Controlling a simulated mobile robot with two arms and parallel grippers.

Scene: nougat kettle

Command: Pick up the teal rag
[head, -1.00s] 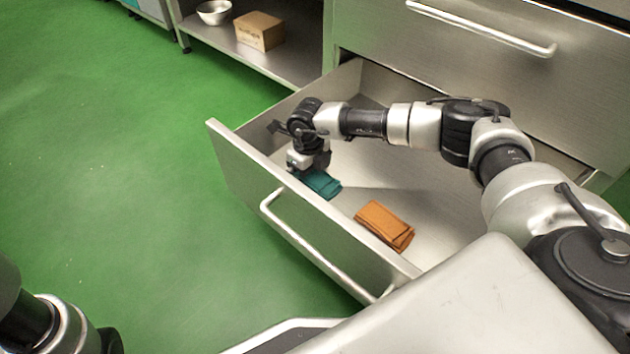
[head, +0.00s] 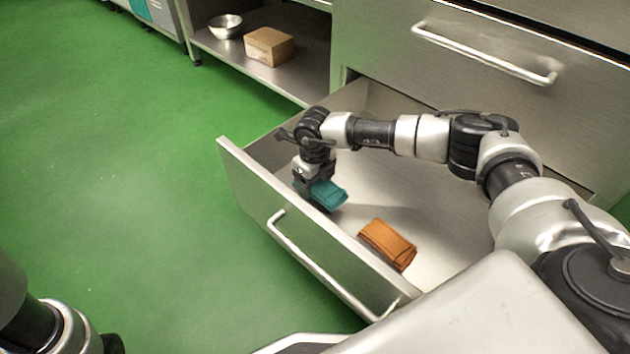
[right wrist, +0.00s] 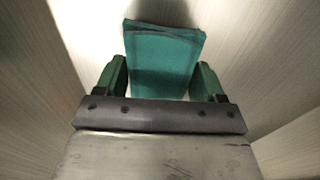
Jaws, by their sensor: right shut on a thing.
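The teal rag (head: 328,194) is a folded cloth inside the open metal drawer (head: 290,228), near its left end. My right gripper (head: 312,187) reaches down into the drawer and is shut on the rag. The rag appears slightly raised, with a shadow below it. In the right wrist view the rag (right wrist: 165,62) shows between the two green fingers of my right gripper (right wrist: 158,82). My left gripper is not in view; only part of my left arm shows at the lower left.
A folded orange cloth (head: 387,244) lies in the drawer, right of the rag. The drawer's front wall has a bar handle (head: 325,262). A metal bowl (head: 226,26) and a cardboard box (head: 269,46) stand on a low shelf behind. Green floor on the left is clear.

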